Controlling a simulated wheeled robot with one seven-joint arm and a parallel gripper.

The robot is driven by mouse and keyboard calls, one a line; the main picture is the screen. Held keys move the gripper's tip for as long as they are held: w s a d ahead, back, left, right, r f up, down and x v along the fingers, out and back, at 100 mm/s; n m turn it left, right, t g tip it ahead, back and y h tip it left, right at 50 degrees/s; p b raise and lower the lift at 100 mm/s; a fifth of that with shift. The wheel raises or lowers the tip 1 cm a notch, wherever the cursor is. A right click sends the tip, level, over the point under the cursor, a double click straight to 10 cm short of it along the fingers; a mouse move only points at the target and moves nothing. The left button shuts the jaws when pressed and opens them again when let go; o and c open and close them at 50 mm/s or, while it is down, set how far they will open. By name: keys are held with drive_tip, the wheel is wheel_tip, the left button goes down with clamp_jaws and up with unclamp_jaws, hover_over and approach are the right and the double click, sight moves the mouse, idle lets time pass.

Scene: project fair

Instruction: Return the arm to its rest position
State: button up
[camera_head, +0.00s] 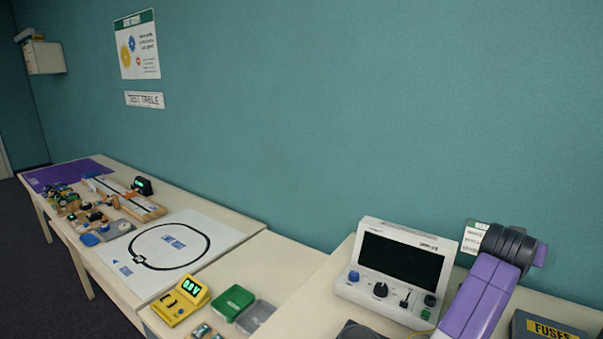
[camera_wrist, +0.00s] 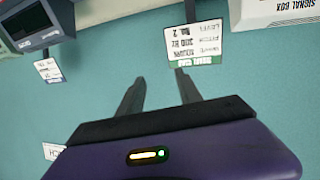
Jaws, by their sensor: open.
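My gripper (camera_wrist: 160,77) shows in the wrist view with its two dark fingers apart and nothing between them. Its purple housing fills the bottom of that view, and the scene there appears upside down against the teal wall. In the head view, my purple arm with its dark joint rises at the lower right, in front of the table and wall. My gripper cannot be made out in the head view.
A white console with a dark screen (camera_head: 401,258) stands left of my arm. A dark fuses box (camera_head: 548,328) is at the lower right. A yellow meter (camera_head: 181,301) and green tray (camera_head: 232,303) are farther left. A white box labelled signal box (camera_wrist: 280,10) shows in the wrist view.

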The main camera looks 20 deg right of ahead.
drive_tip(key=w+a+r+n+t+h, duration=0.1)
drive_tip(key=a+r+n+t+h, duration=0.3)
drive_tip(key=a+r+n+t, duration=0.3)
drive_tip(key=s+a+f+n+t+y, duration=0.1)
drive_tip(key=a+f+n+t+y, duration=0.25)
drive_tip(key=a, duration=0.75)
drive_tip(key=s+a+f+n+t+y, duration=0.25)
drive_tip(key=a+f+t+y, duration=0.2)
drive_tip(key=a, duration=0.55)
drive_tip(key=s+a+f+g+y+b, duration=0.1)
drive_tip(key=s+a+f+y, duration=0.3)
drive_tip(key=s+a, duration=0.7)
drive_tip(key=s+a+f+g+y+b, duration=0.1)
drive_tip(key=s+a+f+g+y, duration=0.2)
drive_tip(key=s+a+f, duration=0.6)
drive_tip(key=s+a+y, duration=0.1)
drive_tip(key=s+a, duration=0.1)
drive_tip(key=s, duration=0.4)
drive_tip(key=shift+s+a+f, duration=0.2)
drive_tip(key=shift+a+f, duration=0.1)
